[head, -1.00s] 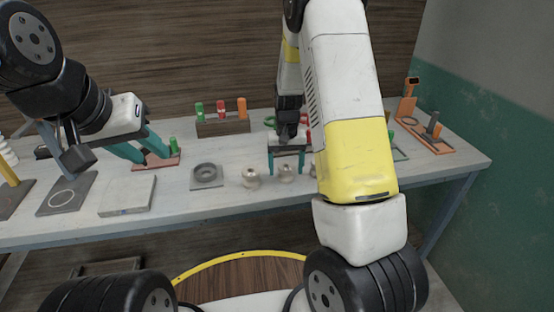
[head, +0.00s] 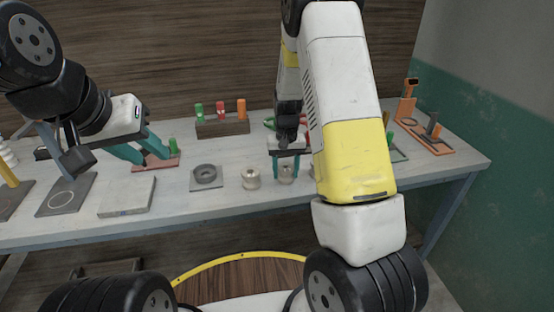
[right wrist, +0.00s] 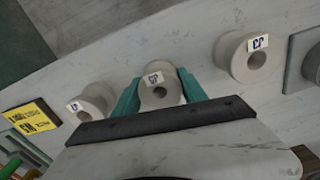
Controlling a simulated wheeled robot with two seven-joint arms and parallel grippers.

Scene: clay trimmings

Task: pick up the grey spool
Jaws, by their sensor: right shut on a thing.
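Three pale grey-beige spools with small printed labels stand in a row on the bench, close in colour. The middle one, the grey spool (head: 286,173), is between the teal fingers of my right gripper (head: 286,177), which is shut on it. The right wrist view shows this spool (right wrist: 159,84) between the fingertips (right wrist: 160,95), its hole facing the camera. A second spool (head: 251,178) stands to its left in the head view. The third (right wrist: 92,102) shows in the right wrist view; my right arm mostly hides it in the head view. My left gripper (head: 151,158) is open over a reddish tray.
A grey plate with a dark ring (head: 206,174) lies left of the spools. A pale slab (head: 127,196) lies further left. A wooden rack (head: 222,129) with coloured pieces stands behind. An orange stand (head: 424,132) is at the right. A yellow label (right wrist: 33,119) lies near the third spool.

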